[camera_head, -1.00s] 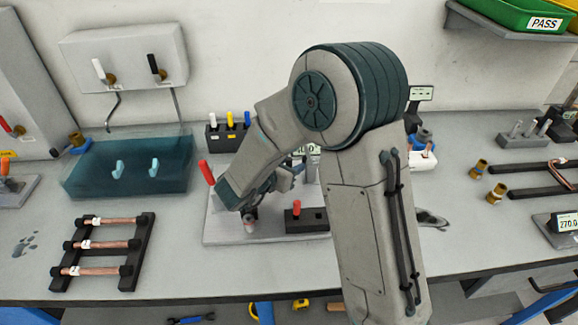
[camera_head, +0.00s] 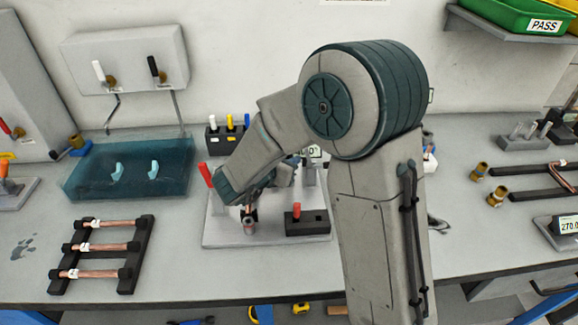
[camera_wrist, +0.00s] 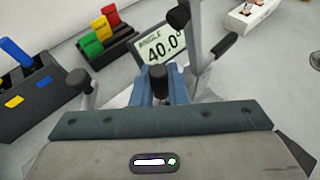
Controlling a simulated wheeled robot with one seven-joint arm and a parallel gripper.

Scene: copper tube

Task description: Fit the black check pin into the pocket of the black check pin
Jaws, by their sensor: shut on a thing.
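A black knob-topped piece (camera_wrist: 158,78), which looks like the black check pin, stands between my blue gripper fingers in the wrist view. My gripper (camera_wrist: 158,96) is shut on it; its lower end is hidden. In the head view my gripper (camera_head: 250,208) points down at the left part of a pale fixture plate (camera_head: 222,236), close above a short grey cylinder (camera_head: 249,226). I cannot tell whether they touch. I cannot make out which pocket belongs to the black pin.
A red-handled lever (camera_head: 206,174) and a black block with a red handle (camera_head: 297,211) flank my gripper. A pin rack (camera_head: 217,142) stands behind. The angle display (camera_wrist: 163,45) reads about 40.0. A copper tube rack (camera_head: 143,240) lies left, with bare bench between.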

